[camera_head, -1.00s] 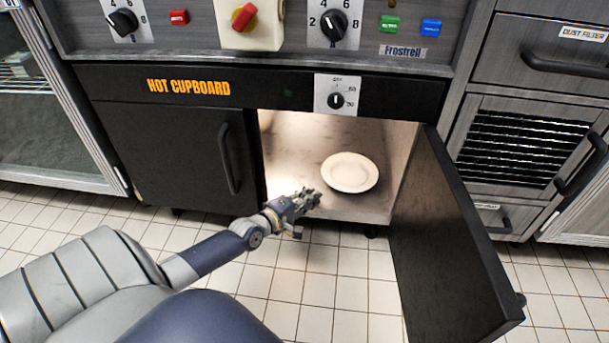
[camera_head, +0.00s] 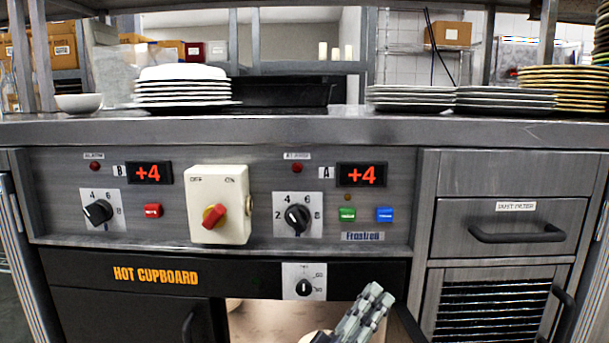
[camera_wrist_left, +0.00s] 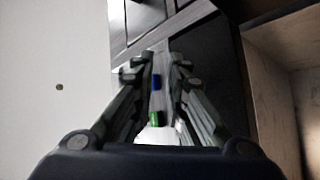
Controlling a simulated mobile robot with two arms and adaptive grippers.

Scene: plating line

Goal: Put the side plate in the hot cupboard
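The hot cupboard (camera_head: 130,318) is the black unit below the control panel. Its left door is shut and its right part is open, with the pale inside (camera_head: 262,318) lit. Only a small white sliver of the side plate (camera_head: 311,337) shows at the bottom edge, inside the opening; the rest is out of frame or behind my gripper. My left gripper (camera_head: 376,298) is raised in front of the opening, fingers pointing up and right. In the left wrist view (camera_wrist_left: 161,62) its fingers are apart with nothing seen held between them. My right gripper is not in view.
The open cupboard door (camera_head: 408,328) stands to the right of my left gripper. Above are knobs and a red rotary switch (camera_head: 215,216). The steel counter (camera_head: 300,127) carries plate stacks (camera_head: 185,90) and a bowl (camera_head: 78,102).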

